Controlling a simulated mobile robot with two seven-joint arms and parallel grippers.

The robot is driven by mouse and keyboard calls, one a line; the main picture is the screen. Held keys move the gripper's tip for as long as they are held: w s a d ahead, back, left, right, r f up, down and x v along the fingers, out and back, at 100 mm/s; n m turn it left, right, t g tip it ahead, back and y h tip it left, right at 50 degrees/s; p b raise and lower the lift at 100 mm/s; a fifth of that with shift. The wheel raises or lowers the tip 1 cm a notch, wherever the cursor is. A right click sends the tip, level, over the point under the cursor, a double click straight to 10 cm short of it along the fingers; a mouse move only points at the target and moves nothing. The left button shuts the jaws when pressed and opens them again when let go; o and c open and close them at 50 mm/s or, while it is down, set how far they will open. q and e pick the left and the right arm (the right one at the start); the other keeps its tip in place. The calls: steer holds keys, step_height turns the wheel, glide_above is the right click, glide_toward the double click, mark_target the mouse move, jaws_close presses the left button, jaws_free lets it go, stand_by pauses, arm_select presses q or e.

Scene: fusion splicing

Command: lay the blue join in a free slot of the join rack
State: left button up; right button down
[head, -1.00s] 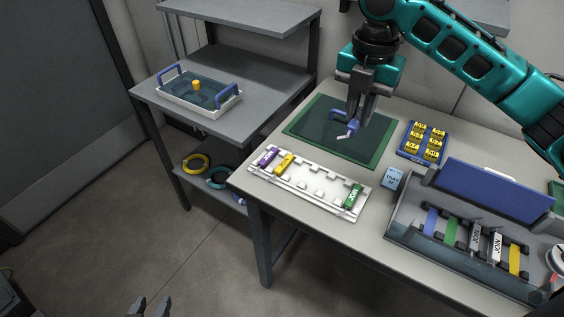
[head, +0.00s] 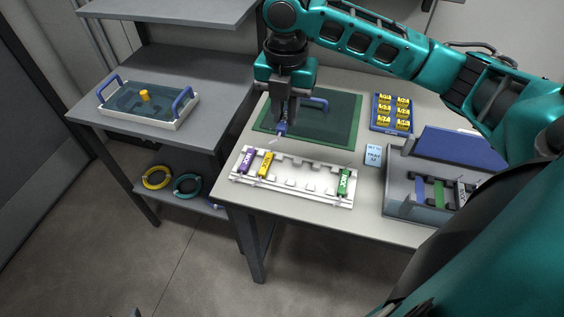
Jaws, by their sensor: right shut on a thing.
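The blue join (head: 281,129) is in my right gripper (head: 282,122), which is shut on it. A pale end sticks out below it, toward the rack. They are just above the back edge of the white join rack (head: 300,196), toward its left part, apart from it as far as I can tell. In the rack lie a purple join (head: 246,162) and a yellow join (head: 266,164) at the left, and a green join (head: 344,183) at the right end. Several slots between yellow and green are free. Only a sliver of my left gripper (head: 136,313) shows at the bottom edge.
Behind the rack lies a dark green mat (head: 345,117) with a blue handle (head: 319,101) over it. A blue tray of yellow pieces (head: 391,112), a light blue card (head: 373,155) and the splicer (head: 400,195) stand right. A side shelf holds a tray (head: 180,117).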

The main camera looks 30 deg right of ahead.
mark_target(285, 117)
step_height(285, 117, down, 15)
steer(key=shift+f+b, duration=0.2)
steer(key=shift+b, duration=0.45)
steer(key=shift+f, duration=0.15)
steer(key=c, duration=1.1)
jaws_free()
step_height(285, 117, up, 12)
steer(key=shift+r+p, duration=0.2)
steer(key=shift+p, duration=0.45)
